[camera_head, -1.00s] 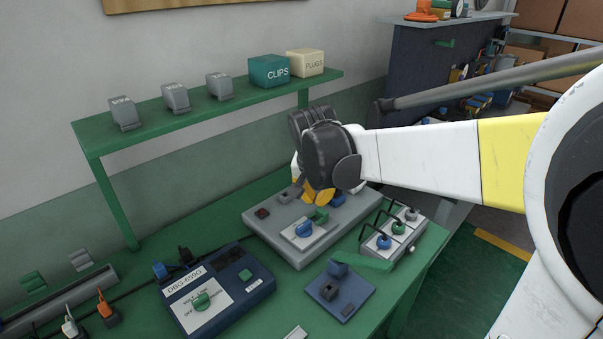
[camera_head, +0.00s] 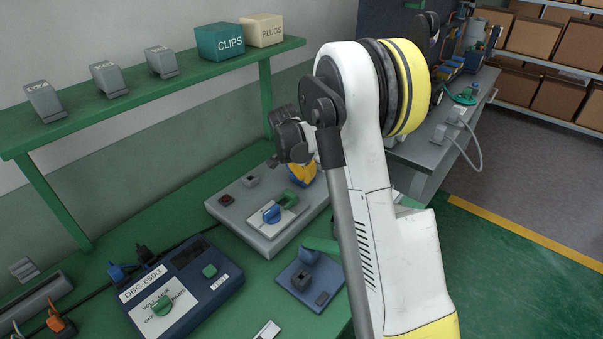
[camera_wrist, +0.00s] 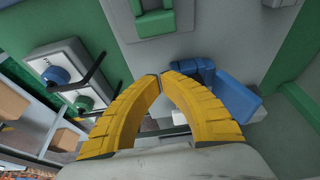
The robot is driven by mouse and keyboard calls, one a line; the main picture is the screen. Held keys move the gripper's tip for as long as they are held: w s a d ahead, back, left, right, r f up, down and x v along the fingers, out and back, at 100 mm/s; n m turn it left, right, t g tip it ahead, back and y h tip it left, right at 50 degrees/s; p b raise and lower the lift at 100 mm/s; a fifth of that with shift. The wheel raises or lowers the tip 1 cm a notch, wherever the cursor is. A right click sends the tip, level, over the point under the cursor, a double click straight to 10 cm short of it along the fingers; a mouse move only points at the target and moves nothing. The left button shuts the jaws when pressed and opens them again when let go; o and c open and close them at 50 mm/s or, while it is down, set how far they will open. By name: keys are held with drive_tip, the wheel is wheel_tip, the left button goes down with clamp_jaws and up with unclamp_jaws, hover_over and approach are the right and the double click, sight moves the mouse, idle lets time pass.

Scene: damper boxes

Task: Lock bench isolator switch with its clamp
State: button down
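A blue rotary switch (camera_head: 271,214) sits on a white plate on the grey bench panel (camera_head: 240,224); I take it for the isolator. A green bracket-like part (camera_head: 290,199), perhaps its clamp, is just right of the knob. A green part also shows at the top of the wrist view (camera_wrist: 165,22). My gripper (camera_head: 304,182) has yellow fingers low over the panel's far right part, beyond the green part. In the wrist view my gripper (camera_wrist: 164,75) has its fingertips together, with nothing visible between them. A blue angled part (camera_wrist: 232,98) lies close beside the right finger; contact is unclear.
A blue device labelled DBG-659G (camera_head: 185,290) and a small blue base (camera_head: 305,283) stand nearer on the green bench. A box with coloured knobs and black hooks (camera_wrist: 75,75) is left in the wrist view. A green shelf (camera_head: 140,97) stands behind.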

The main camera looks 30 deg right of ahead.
sight(291, 195)
drive_tip(key=shift+b+x, duration=0.3)
drive_tip(key=shift+x, duration=0.85)
drive_tip(key=a, duration=0.1)
drive_tip(key=s+a+b, duration=0.1)
drive_tip(key=a, duration=0.1)
drive_tip(key=shift+s+a, duration=0.15)
drive_tip(key=shift+a, duration=0.2)
drive_tip(key=a, duration=0.2)
drive_tip(key=s+a, duration=0.1)
drive_tip(key=shift+s+a+r, duration=0.1)
drive_tip(key=shift+s+a, duration=0.05)
drive_tip(key=shift+a, duration=0.2)
drive_tip(key=shift+d, duration=0.1)
